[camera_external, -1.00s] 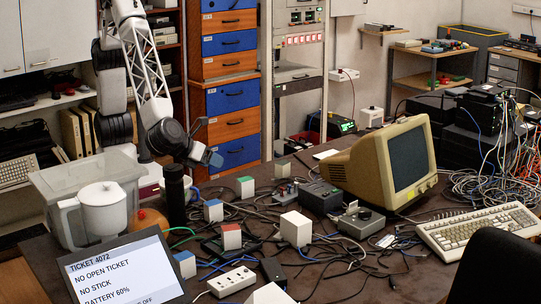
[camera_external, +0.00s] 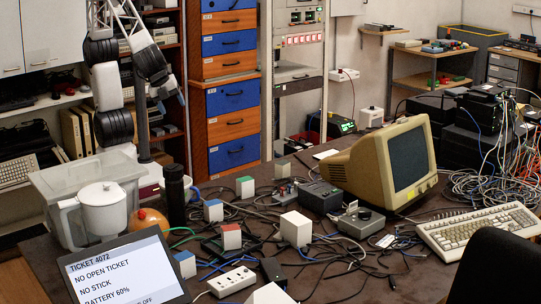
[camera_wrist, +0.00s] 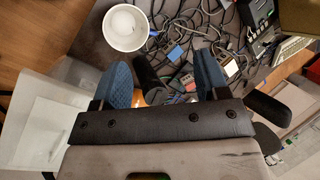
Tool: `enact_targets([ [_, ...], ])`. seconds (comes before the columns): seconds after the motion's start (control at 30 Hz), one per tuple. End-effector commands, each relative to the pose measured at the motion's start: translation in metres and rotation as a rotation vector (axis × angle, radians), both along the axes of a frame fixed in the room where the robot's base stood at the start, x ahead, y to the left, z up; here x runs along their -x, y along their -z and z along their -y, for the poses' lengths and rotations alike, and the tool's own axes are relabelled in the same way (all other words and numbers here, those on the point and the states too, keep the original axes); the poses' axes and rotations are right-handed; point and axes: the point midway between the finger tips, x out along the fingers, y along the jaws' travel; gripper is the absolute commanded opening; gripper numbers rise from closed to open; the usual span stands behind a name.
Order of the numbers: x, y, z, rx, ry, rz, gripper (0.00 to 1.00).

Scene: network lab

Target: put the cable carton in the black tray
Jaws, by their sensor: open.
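No box is clearly labelled as the cable carton. A plain white box (camera_external: 296,229) stands among cables at the middle of the table, and a smaller red-topped box (camera_external: 231,237) stands to its left. A flat black tray-like piece (camera_external: 212,248) shows partly around the red-topped box; I cannot tell whether the box is in it. My gripper (camera_external: 179,98) is high above the back left of the table, away from these boxes. In the wrist view my gripper (camera_wrist: 163,78) has its blue fingertips wide apart, holding nothing.
A black cylinder (camera_external: 174,194), white jug (camera_external: 102,212), orange round object (camera_external: 148,221) and translucent bin (camera_external: 62,182) crowd the left. A beige monitor (camera_external: 385,165) and keyboard (camera_external: 478,231) stand at right. A tilted screen (camera_external: 120,272) is in front. Cables cover much of the table.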

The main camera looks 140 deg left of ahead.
Motion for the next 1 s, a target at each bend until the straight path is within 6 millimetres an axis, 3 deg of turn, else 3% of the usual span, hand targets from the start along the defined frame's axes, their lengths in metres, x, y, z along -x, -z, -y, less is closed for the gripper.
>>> enact_targets([
  [0.2,0.057,-0.012,0.006,0.132,-0.147,0.087,0.68],
  [0.6,0.147,-0.017,0.024,0.378,-0.408,0.225,0.68],
  [0.8,0.174,-0.016,0.032,0.459,-0.491,0.264,0.68],
  [1.0,0.181,-0.015,0.034,0.487,-0.519,0.275,0.68],
])
